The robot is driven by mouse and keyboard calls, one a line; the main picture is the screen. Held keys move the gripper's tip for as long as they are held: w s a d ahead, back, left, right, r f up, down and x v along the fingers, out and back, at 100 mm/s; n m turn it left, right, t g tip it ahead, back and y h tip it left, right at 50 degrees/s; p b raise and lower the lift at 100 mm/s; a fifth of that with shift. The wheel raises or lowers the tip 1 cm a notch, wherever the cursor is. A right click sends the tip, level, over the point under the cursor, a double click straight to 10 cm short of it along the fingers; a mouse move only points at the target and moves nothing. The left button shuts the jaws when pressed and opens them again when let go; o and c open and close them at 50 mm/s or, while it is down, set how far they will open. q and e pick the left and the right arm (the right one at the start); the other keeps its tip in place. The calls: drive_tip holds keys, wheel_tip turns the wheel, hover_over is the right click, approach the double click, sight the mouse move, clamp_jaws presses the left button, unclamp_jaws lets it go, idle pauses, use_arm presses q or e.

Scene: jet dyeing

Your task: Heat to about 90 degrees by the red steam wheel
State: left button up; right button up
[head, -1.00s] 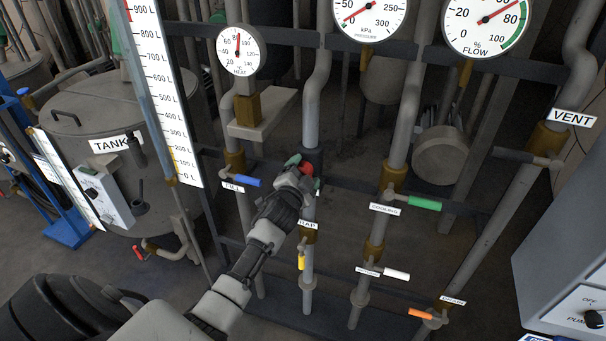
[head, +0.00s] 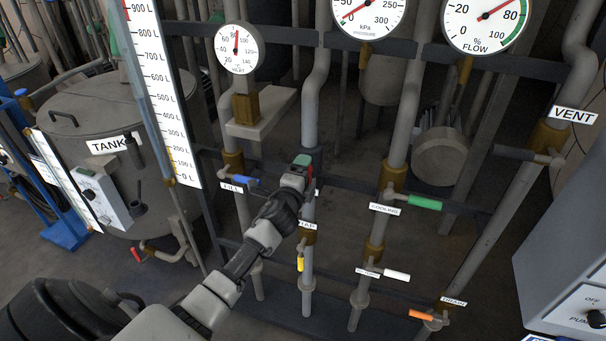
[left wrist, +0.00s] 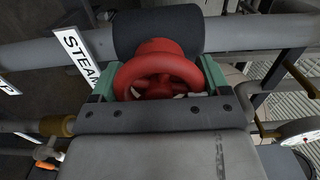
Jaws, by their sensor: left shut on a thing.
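The red steam wheel (left wrist: 157,72) sits between the green-tipped fingers of my left gripper (left wrist: 158,84) in the left wrist view. The gripper is shut on it, one finger at each side of the rim. A STEAM label (left wrist: 80,58) stands beside it. In the head view my left gripper (head: 300,168) reaches the steam pipe and mostly hides the wheel. The HEAT gauge (head: 237,48) at upper left has its red needle almost straight up, between the 80 and 100 marks; the exact value is too small to read. My right gripper is not in view.
The blue FILL handle (head: 243,182) is close left of my gripper. The green COOLING handle (head: 425,202) is to the right, the yellow handle (head: 300,263) just below. A pump box (head: 575,290) stands at right, the tank (head: 110,110) at left.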

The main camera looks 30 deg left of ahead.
use_arm(q)
drive_tip(key=shift+f, duration=0.1)
idle(0.3)
drive_tip(key=o, duration=0.9)
drive_tip(key=shift+s, duration=0.1)
drive_tip(key=b+v, duration=0.1)
drive_tip(key=v, duration=0.9)
drive_tip(key=shift+s+d+b, duration=0.2)
drive_tip(key=shift+s+b, duration=0.05)
drive_tip(key=shift+b, duration=0.05)
